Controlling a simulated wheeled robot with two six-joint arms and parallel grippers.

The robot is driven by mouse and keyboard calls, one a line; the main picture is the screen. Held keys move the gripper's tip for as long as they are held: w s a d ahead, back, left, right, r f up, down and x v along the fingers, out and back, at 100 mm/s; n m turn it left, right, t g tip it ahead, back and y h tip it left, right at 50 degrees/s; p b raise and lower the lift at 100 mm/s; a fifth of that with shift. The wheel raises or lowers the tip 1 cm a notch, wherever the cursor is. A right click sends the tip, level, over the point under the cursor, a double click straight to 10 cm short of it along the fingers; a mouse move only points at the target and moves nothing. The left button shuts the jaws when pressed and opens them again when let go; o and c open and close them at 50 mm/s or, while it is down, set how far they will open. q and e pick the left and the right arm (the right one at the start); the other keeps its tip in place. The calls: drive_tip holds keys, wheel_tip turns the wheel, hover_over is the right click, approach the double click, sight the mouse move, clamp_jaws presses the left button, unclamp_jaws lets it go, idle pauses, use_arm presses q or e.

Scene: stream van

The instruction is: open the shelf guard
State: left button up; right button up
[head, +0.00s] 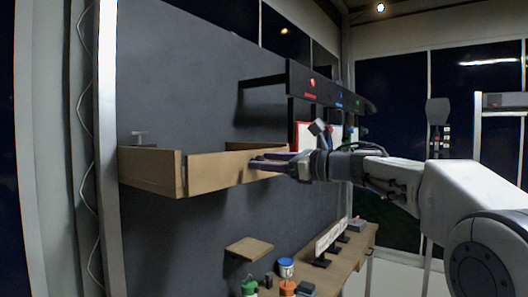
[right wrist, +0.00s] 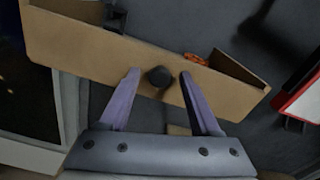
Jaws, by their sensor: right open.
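The shelf guard (head: 222,171) is a light wooden panel along the front of a box-like wall shelf (head: 150,172). It also shows in the right wrist view (right wrist: 85,48), running across the picture, with a dark round knob (right wrist: 159,76) on its face. My right gripper (head: 256,159) reaches in from the right at the right part of the guard. In the right wrist view its two purple fingers (right wrist: 159,78) are spread, with the knob between them and a gap on each side. The fingers hide the knob in the head view. My left gripper is not in view.
A small wooden ledge (head: 249,247) and a desk (head: 348,257) with cups and dark stands lie below. A dark rail with coloured marks (head: 325,90) is above right. An orange item (right wrist: 195,59) shows behind the guard. The room in front of the guard's left part is clear.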

drive_tip(key=shift+w+a, duration=0.3)
drive_tip(key=shift+a, duration=0.1)
drive_tip(key=shift+c, duration=0.3)
clamp_jaws()
idle(1.0)
